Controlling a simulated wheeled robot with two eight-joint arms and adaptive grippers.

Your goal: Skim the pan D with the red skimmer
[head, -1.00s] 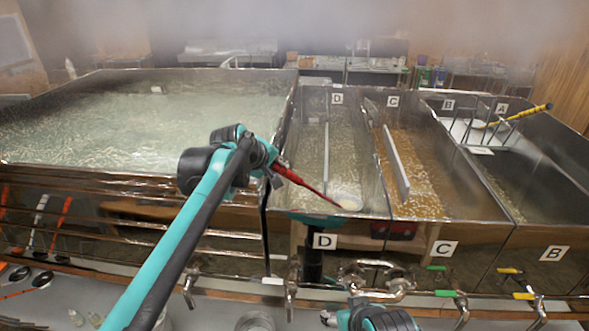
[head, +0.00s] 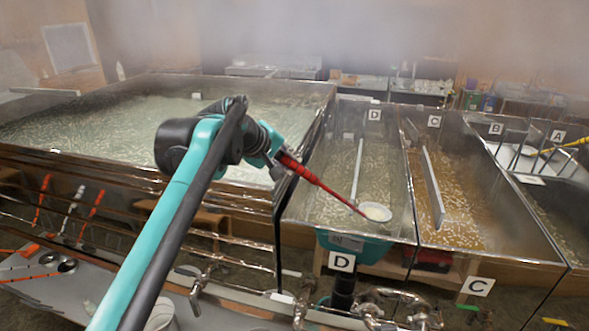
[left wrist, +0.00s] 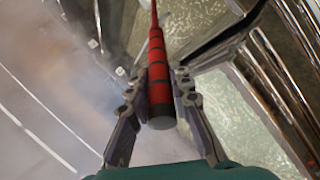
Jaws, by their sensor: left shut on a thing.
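My left gripper (head: 281,166) is shut on the red handle of the red skimmer (head: 325,185). The skimmer slants down to the right, and its pale round head (head: 376,212) shows at the front right part of pan D (head: 350,119). I cannot tell whether the head touches the liquid. In the left wrist view, the two fingers (left wrist: 158,95) close on the red, black-banded handle (left wrist: 157,65); the skimmer's head is not visible there. Pan D holds a pale, foamy liquid and a metal divider (head: 357,170). My right gripper is not in view.
Pan C (head: 432,133), with amber liquid, lies right of pan D. A yellow-handled tool (head: 565,145) lies beyond, near the A label. A large foamy pan (head: 100,135) fills the left. Several tools hang at lower left. Valves (head: 390,305) line the front. Steam blurs the top.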

